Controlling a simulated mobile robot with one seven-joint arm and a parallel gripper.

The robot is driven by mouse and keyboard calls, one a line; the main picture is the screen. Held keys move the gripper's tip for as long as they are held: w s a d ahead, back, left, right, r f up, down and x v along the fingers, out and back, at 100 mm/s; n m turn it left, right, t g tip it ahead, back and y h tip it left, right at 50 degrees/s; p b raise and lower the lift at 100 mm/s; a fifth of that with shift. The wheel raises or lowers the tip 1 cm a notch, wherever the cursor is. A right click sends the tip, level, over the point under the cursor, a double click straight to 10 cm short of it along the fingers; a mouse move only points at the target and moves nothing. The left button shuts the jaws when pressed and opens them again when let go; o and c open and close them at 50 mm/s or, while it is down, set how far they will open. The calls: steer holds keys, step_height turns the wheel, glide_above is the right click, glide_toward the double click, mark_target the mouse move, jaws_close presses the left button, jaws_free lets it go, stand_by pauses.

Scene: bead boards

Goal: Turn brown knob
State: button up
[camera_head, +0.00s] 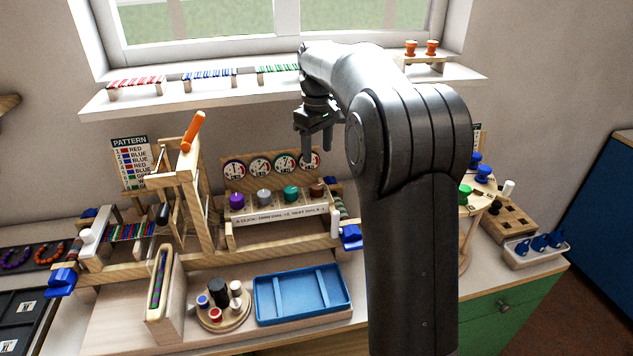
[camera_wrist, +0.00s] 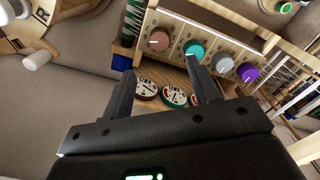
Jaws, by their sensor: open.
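The brown knob (camera_head: 317,188) is the rightmost in a row of knobs on a wooden bench panel in the head view. In the wrist view the brown knob (camera_wrist: 158,39) is at the far left of the row, with a pale pointer mark. Beside it are the teal knob (camera_head: 291,193), grey knob (camera_head: 264,196) and purple knob (camera_head: 237,201). My gripper (camera_head: 318,155) hangs above and behind the brown knob, near the rightmost dial. In the wrist view my gripper (camera_wrist: 162,80) is open, its fingers apart with nothing between them. It does not touch the knob.
A row of round dials (camera_head: 259,167) stands on a board behind the knobs. A wooden loom frame (camera_head: 190,190) with an orange handle (camera_head: 193,131) rises to the left. A blue tray (camera_head: 303,317) lies in front. My arm hides the bench to the right.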

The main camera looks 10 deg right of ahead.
mark_target(317, 186)
steer(key=f, duration=1.1)
steer(key=shift+w, duration=0.2)
steer(key=c, duration=1)
steer(key=shift+o, duration=0.2)
steer(key=shift+m, duration=0.3)
steer(key=shift+m, duration=3.1)
